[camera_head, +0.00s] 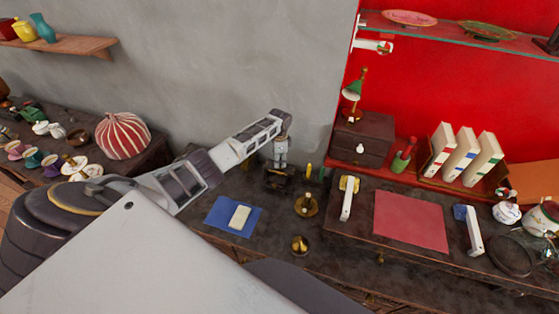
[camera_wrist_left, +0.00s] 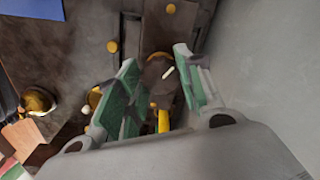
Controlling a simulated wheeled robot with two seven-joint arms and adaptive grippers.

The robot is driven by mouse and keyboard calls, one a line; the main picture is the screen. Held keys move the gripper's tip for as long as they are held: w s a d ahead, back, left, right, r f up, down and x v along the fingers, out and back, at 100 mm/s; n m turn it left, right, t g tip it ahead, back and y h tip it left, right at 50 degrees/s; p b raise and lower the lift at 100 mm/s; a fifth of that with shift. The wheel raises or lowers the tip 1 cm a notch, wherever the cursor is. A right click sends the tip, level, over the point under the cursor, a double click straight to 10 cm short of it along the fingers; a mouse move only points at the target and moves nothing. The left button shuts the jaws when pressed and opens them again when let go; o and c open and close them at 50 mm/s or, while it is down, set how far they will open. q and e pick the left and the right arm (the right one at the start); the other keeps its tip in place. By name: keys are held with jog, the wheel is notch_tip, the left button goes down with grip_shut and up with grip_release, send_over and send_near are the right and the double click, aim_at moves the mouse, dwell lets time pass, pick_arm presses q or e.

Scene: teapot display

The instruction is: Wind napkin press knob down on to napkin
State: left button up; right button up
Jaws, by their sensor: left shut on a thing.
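My left gripper (camera_head: 281,160) points down over the dark napkin press (camera_head: 277,181) near the grey wall. The gripper is shut on this knob. Yellow round fittings show on the press around it. The gripper hides most of the knob in the head view. I cannot make out the napkin under the press plate or the plate's height. My right gripper is not in view.
A blue cloth with a white block (camera_head: 240,217) lies left of the press. Brass pieces (camera_head: 306,205) stand close on its right. A dark drawer box (camera_head: 361,140) stands behind, and a red mat (camera_head: 411,220) lies right. The grey wall (camera_wrist_left: 262,65) is close beside the gripper.

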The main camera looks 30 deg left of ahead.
pick_arm(q)
jog(key=shift+m, duration=0.6)
jog(key=o, duration=1)
jog(key=shift+r, duration=0.15)
notch_tip(320, 180, up, 12)
dwell(0.4)
jog(key=shift+f, duration=0.2)
dwell(0.5)
